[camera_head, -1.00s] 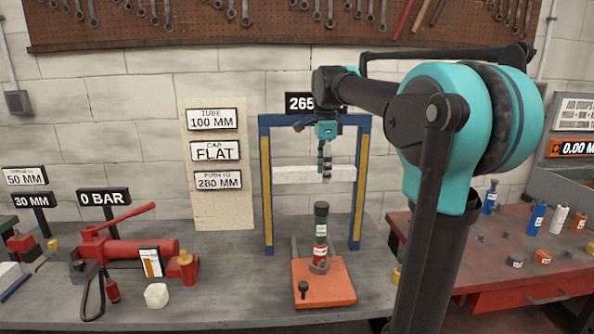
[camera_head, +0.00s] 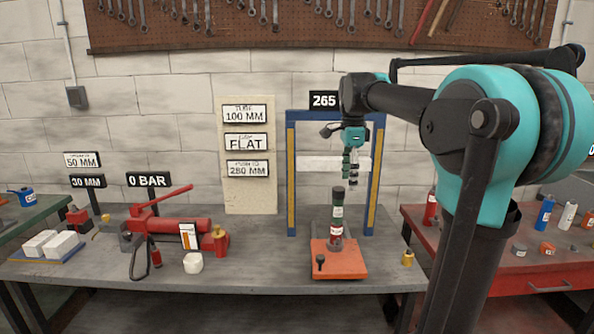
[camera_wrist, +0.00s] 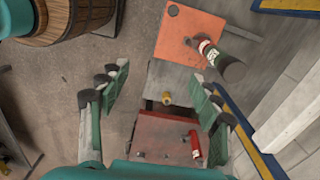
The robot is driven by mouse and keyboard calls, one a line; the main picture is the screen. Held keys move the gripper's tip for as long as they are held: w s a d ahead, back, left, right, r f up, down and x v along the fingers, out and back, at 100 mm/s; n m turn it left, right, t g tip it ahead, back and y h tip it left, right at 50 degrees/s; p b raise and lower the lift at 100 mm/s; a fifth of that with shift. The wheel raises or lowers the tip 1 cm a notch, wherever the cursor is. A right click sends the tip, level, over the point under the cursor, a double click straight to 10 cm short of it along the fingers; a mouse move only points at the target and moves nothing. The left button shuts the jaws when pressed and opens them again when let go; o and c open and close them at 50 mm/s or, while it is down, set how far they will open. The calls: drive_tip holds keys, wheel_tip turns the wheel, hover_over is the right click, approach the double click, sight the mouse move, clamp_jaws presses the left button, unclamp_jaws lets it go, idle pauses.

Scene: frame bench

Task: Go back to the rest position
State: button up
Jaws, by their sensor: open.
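My gripper (camera_head: 350,165) hangs in front of the blue press frame (camera_head: 291,180), above the tube stack. In the wrist view my gripper (camera_wrist: 160,82) has its two fingers spread wide, with nothing between them. In the wrist view the stack (camera_wrist: 208,50) and the orange plate (camera_wrist: 185,28) show beyond the fingertips. A clear gap lies between the gripper and the stack.
A red cabinet (camera_head: 480,262) stands at right behind my arm. A wooden barrel (camera_wrist: 62,22) shows in the wrist view.

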drive_tip(key=s+d+f+n+t, duration=0.2)
drive_tip(key=s+f+n, duration=0.6)
drive_tip(key=s+f, duration=0.3)
drive_tip(key=s+d+f+n+t, duration=0.2)
drive_tip(key=s+f+n, duration=0.7)
drive_tip(key=f, duration=1)
drive_tip(key=shift+s+f, duration=0.35)
drive_tip(key=shift+s, duration=0.5)
drive_tip(key=shift+a, duration=0.1)
drive_tip(key=shift+c, duration=0.6)
